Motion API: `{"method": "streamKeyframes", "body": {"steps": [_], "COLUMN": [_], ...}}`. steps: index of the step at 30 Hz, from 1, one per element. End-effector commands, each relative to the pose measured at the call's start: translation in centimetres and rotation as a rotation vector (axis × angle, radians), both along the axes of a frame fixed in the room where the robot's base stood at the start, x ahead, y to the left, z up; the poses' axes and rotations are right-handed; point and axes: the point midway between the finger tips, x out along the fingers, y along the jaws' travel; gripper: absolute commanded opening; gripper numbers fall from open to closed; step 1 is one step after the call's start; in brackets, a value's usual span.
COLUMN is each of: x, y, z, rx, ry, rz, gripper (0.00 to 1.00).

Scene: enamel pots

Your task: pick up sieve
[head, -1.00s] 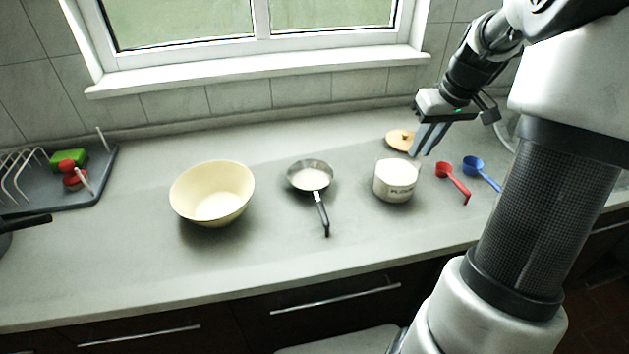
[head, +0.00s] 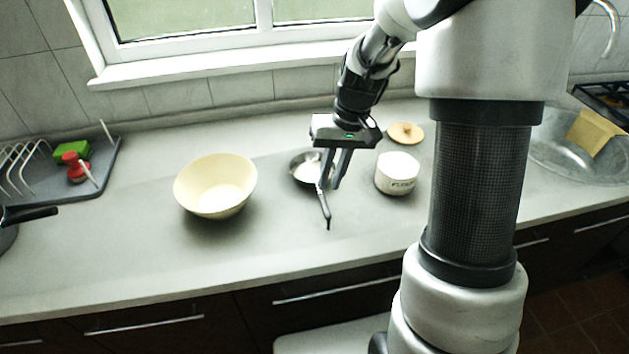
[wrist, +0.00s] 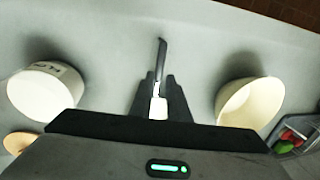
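The sieve (head: 302,171) lies on the worktop between the cream bowl and the white flour pot. It has a round metal pan and a dark handle pointing to the front. My gripper (head: 329,187) is over the sieve, fingers pointing down, and hides the right part of the pan. In the wrist view the sieve's handle (wrist: 161,56) runs between and beyond the two fingers of my gripper (wrist: 158,80). The fingers are apart, with a gap around the handle. The pan is hidden by the gripper body there. The height of the fingertips above the handle is hard to tell.
The cream bowl (head: 214,187) stands to the left and the flour pot (head: 396,175) close to the right. A wooden lid (head: 406,133) lies behind the pot. A dish rack tray (head: 100,165) is at far left, a sink (head: 560,150) at right. The worktop's front is clear.

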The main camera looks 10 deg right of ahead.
Motion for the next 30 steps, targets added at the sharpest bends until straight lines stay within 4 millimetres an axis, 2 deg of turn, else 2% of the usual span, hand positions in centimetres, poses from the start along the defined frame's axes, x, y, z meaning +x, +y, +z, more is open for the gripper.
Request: {"method": "streamKeyframes", "body": {"steps": [1, 3, 11, 19, 28, 30], "x": [-0.1, -0.1, -0.1, -0.3, -0.3, -0.3], "y": [0.2, 0.4, 0.7, 1.4, 1.5, 1.5], "z": [-1.1, -2.0, -3.8, -7.5, -8.0, -8.0], "rx": [0.001, 0.001, 0.001, 0.0, 0.0, 0.0], "ry": [0.004, 0.003, 0.001, 0.002, -0.001, -0.001], "rz": [0.001, 0.001, 0.001, 0.002, 0.002, 0.001], "gripper": [0.15, 0.15, 0.15, 0.15, 0.15, 0.05]}}
